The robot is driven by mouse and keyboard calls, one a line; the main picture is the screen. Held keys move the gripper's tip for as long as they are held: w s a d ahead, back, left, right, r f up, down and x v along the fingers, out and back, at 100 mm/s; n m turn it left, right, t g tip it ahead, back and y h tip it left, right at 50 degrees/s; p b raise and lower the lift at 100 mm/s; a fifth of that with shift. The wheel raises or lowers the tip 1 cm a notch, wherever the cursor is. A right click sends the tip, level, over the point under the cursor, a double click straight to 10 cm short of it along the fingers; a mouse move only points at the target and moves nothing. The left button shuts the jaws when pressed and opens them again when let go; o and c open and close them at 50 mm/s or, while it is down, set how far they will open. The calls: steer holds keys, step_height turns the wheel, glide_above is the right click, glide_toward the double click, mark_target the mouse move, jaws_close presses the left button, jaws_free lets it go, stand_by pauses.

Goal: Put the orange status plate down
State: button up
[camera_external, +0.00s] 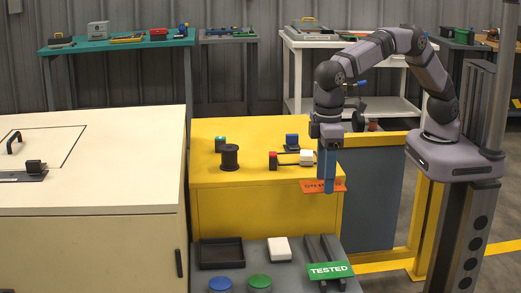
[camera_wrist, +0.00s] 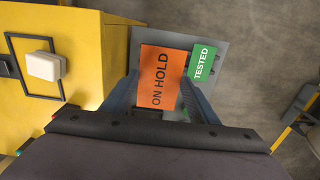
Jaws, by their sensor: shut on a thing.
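The orange status plate (camera_external: 338,184) is held by my gripper (camera_external: 327,188), in the air near the front right corner of the yellow bench. In the wrist view the plate (camera_wrist: 158,80) reads ON HOLD and lies between the two blue fingers, which are shut on it. Below it in that view is the grey shelf (camera_wrist: 228,42). The green plate (camera_external: 330,271), reading TESTED, lies at the right of the grey shelf on dark rails; it also shows in the wrist view (camera_wrist: 203,62).
The yellow bench (camera_external: 265,215) carries a black spool (camera_external: 230,157), a white block (camera_external: 306,156) and a blue block (camera_external: 292,141). The grey shelf holds a black tray (camera_external: 221,253), a white box (camera_external: 279,249), a blue button (camera_external: 220,284) and a green button (camera_external: 259,282).

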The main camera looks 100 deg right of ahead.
step_height(320, 180, up, 13)
steer(key=p, duration=1.3)
glide_above(259, 141)
steer(key=shift+d+f+p, duration=0.2)
steer(key=shift+f+p, duration=1.35)
steer(key=shift+f, duration=5.95)
